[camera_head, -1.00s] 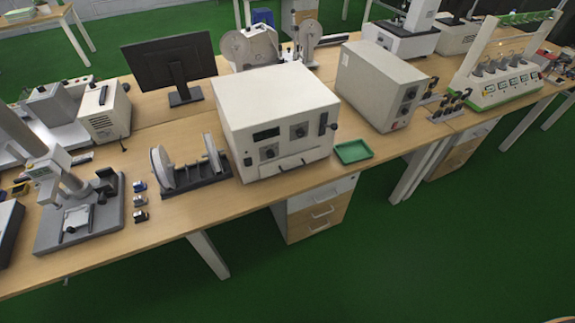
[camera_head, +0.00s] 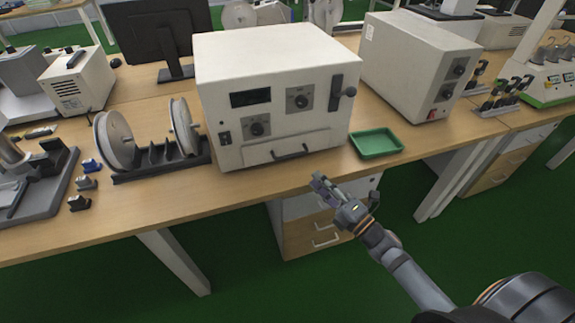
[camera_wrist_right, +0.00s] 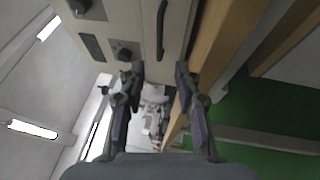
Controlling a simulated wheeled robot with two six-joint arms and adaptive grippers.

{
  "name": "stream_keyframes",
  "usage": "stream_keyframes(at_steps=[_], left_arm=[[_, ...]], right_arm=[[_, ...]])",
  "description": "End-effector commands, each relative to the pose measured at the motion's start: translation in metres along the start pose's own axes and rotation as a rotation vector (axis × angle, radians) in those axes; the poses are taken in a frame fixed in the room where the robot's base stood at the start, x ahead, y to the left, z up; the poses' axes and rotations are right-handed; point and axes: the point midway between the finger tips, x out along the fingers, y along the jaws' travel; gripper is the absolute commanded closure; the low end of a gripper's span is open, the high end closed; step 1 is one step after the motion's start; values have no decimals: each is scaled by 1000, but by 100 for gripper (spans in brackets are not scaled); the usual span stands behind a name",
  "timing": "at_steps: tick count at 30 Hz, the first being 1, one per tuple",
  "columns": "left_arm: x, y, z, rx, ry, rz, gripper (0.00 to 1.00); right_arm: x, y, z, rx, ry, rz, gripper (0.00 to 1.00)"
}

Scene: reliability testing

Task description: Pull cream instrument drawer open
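The cream instrument (camera_head: 270,95) stands on the wooden bench with its front facing me. Its cream drawer front (camera_head: 250,156), low on the face, looks flush with the body and carries a dark bar handle (camera_head: 292,153). My right gripper (camera_head: 318,180) is in front of the bench edge, below and right of the handle, apart from it. In the right wrist view the right gripper (camera_wrist_right: 159,72) has its fingers spread and empty. The handle (camera_wrist_right: 161,30) lies ahead, between the lines of the fingers. My left gripper is not in view.
A green tray (camera_head: 376,143) sits close right of the instrument. A second cream box (camera_head: 415,65) stands farther right. A reel stand (camera_head: 160,165) is at left. Below the bench top (camera_head: 225,200) is a drawer cabinet (camera_head: 310,235). Green floor in front is open.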

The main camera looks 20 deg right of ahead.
Motion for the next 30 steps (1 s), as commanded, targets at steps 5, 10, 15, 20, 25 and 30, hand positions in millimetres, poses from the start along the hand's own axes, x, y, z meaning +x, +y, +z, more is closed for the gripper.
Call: stream_keyframes(at_steps=[5,10,15,20,25,30], left_arm=[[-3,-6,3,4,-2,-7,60],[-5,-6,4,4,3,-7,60],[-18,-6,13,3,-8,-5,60],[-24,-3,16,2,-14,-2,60],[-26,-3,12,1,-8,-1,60],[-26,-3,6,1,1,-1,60]], right_arm=[[6,2,1,1,-2,2,67],[28,3,1,2,-5,3,67],[62,6,2,6,-7,3,67],[90,3,2,6,-6,0,67],[104,1,1,6,-4,-2,67],[105,0,1,5,-3,-3,67]])
